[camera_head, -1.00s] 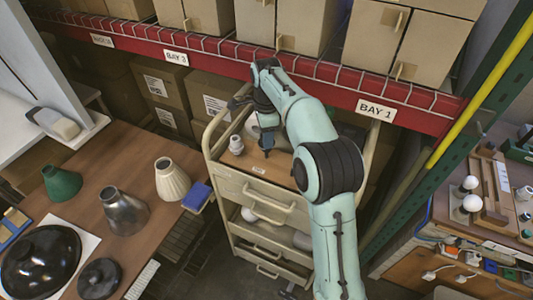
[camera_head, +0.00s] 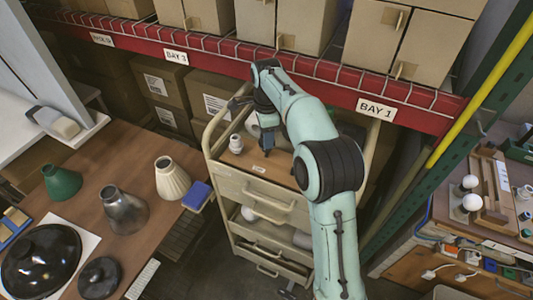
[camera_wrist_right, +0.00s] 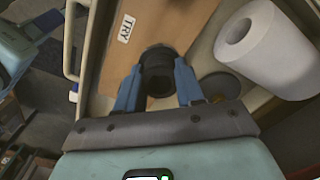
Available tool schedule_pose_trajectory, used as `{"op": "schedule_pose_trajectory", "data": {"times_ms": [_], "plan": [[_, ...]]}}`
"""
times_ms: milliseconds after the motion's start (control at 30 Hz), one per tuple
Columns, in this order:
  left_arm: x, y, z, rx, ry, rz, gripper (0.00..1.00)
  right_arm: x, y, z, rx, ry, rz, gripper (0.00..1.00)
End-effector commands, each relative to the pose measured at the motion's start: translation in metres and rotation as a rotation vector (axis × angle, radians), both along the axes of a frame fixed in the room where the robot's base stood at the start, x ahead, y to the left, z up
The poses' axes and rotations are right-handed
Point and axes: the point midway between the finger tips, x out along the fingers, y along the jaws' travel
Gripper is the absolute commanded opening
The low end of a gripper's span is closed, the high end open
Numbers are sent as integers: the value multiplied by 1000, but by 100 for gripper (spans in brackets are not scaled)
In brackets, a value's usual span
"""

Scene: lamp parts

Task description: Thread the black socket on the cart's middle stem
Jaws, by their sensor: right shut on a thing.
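The black socket (camera_wrist_right: 158,66) is between the two blue fingers of my right gripper (camera_wrist_right: 158,88) in the right wrist view. The gripper is shut on it. In the head view my right gripper (camera_head: 267,142) points down over the wooden top of the cart (camera_head: 225,172). The socket cannot be made out there. The middle stem is not seen; the socket and gripper cover that part of the top. Whether the socket touches a stem cannot be told. My left gripper is not in view.
A white socket-like part (camera_head: 236,143) stands on the cart top at the left. A white roll (camera_wrist_right: 265,48) and a dark disc (camera_wrist_right: 221,86) are right of the gripper in the wrist view. The cart's raised rails border the top. A red shelf beam (camera_head: 230,68) runs behind.

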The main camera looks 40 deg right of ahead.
Motion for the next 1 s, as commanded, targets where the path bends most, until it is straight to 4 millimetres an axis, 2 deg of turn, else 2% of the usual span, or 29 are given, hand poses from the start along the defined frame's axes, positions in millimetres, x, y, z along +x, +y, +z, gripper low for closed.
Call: {"op": "schedule_pose_trajectory", "data": {"times_ms": [1000], "plan": [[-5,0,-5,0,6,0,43,0,0,-14,0,-1,0,6]]}}
